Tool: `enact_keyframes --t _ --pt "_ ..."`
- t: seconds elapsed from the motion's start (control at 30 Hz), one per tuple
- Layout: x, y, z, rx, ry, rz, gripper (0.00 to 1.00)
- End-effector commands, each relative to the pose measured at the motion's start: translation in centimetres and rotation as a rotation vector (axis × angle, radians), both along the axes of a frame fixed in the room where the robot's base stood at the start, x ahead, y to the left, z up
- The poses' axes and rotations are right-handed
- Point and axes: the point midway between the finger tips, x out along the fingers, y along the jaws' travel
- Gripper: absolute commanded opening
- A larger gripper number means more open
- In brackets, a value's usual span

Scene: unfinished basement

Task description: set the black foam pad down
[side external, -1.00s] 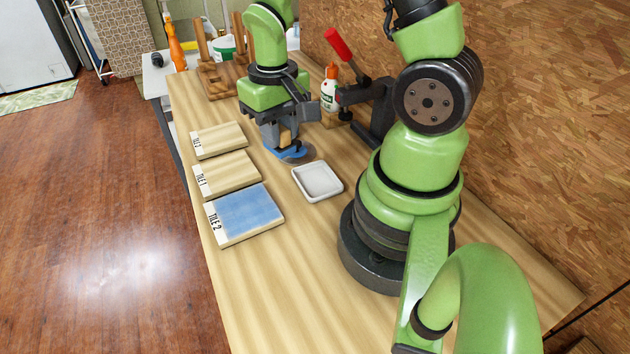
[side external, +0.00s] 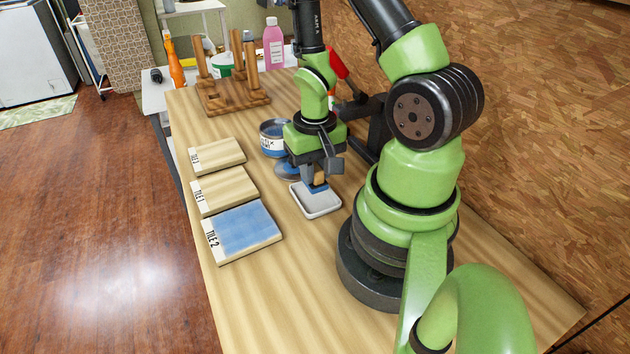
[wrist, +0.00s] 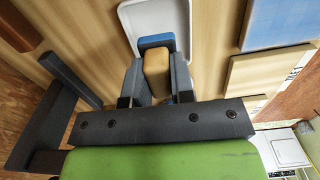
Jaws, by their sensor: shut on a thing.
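My gripper (side external: 318,180) is shut on a tan, wood-coloured block (wrist: 157,72) with a blue end (wrist: 156,41). No black foam surface shows on the held piece; its visible end is blue. The blue end also shows in the side view (side external: 319,188), over the far part of a shallow white tray (side external: 318,212). The tray also shows in the wrist view (wrist: 131,25), beyond the blue end. I cannot tell whether the held piece touches the tray.
A paint can (side external: 272,138) and a blue disc (side external: 285,170) are behind the tray. Three tiles lie to the left; TILE 2 (side external: 244,231) has a blue top. A wooden peg rack (side external: 232,97) stands at the back. The front table is clear.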

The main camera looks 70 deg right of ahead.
Motion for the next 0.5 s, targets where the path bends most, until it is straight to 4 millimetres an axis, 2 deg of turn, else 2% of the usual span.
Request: enact_keyframes --t 0.2,0.5 --pt "-0.1 0.1 -2.6 0.004 0.005 0.0 0.0" --pt "0.0 0.0 -3.1 0.0 0.0 0.0 0.0"
